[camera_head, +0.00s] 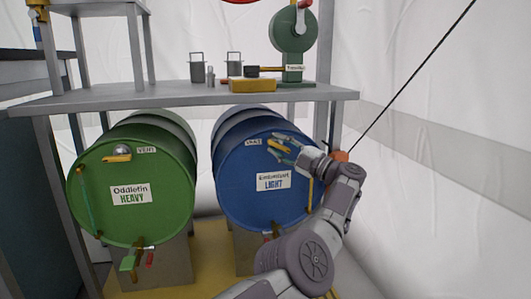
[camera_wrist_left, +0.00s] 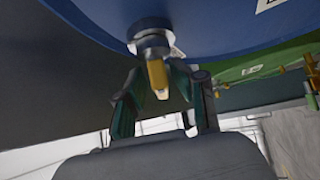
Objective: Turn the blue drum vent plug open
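The blue drum (camera_head: 240,185) lies on its side with its round face toward me, labelled LIGHT. Its vent plug has a yellow handle (camera_head: 279,146) high on the face. In the left wrist view the plug is a grey round fitting (camera_wrist_left: 151,39) with the yellow handle (camera_wrist_left: 157,77) sticking out. My left gripper (camera_head: 275,149) is at this plug. In the left wrist view its fingers (camera_wrist_left: 157,84) stand apart on either side of the handle, with a visible gap at the left finger. Contact at the right finger cannot be told. My right gripper is not in view.
A green drum (camera_head: 160,192) labelled HEAVY lies to the left, with its own yellow vent handle (camera_head: 117,158). A grey shelf (camera_head: 150,98) runs above both drums, bearing canisters, a yellow block (camera_head: 252,86) and a green device (camera_head: 291,40). Taps hang low on the drums.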

